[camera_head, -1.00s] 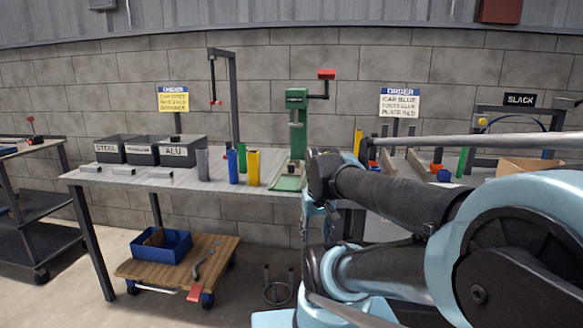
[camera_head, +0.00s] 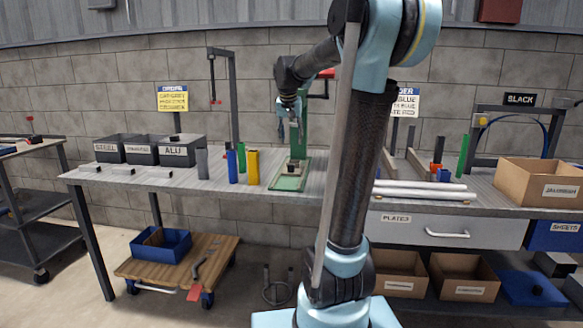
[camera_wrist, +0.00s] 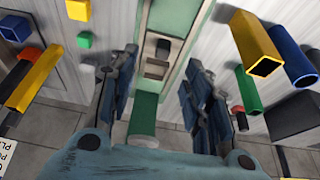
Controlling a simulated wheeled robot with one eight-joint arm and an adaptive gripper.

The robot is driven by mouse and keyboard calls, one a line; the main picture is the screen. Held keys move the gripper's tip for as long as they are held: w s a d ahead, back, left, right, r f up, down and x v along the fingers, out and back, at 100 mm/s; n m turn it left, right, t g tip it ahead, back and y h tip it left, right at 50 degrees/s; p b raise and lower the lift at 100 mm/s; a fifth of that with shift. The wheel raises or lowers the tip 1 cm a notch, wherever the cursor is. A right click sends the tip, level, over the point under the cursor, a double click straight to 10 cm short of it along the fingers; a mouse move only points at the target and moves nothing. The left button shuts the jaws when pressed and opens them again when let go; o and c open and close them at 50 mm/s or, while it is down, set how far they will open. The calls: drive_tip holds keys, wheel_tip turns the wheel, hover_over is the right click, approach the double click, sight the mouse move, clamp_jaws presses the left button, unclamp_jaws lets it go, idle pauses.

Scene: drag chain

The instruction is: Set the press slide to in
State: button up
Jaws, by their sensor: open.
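The green press (camera_head: 288,184) stands on the workbench, partly hidden behind my arm. Its red-tipped lever shows only partly past the arm. In the wrist view, its green base (camera_wrist: 187,22) runs up the middle, with a pale slotted strip (camera_wrist: 154,69) along it. A small dark block (camera_wrist: 163,48) sits on that strip; whether this slide is in or out I cannot tell. My gripper (camera_head: 290,106) is in front of the press's upper part. In the wrist view my gripper (camera_wrist: 162,62) is open, fingers on either side of the strip, holding nothing.
Yellow (camera_head: 253,167), blue (camera_head: 232,166) and grey (camera_head: 202,163) tubes stand left of the press. Bins (camera_head: 180,152) sit further left. Right of my arm are white rods (camera_head: 425,190) and a cardboard box (camera_head: 540,183). A cart (camera_head: 170,262) is below.

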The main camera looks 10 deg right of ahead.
drive_tip(key=w, duration=0.3)
approach(291, 164)
drive_tip(key=x, duration=1)
drive_tip(key=shift+w+d+f, duration=0.15)
drive_tip(key=shift+w, duration=0.3)
drive_tip(key=shift+c, duration=0.6)
clamp_jaws()
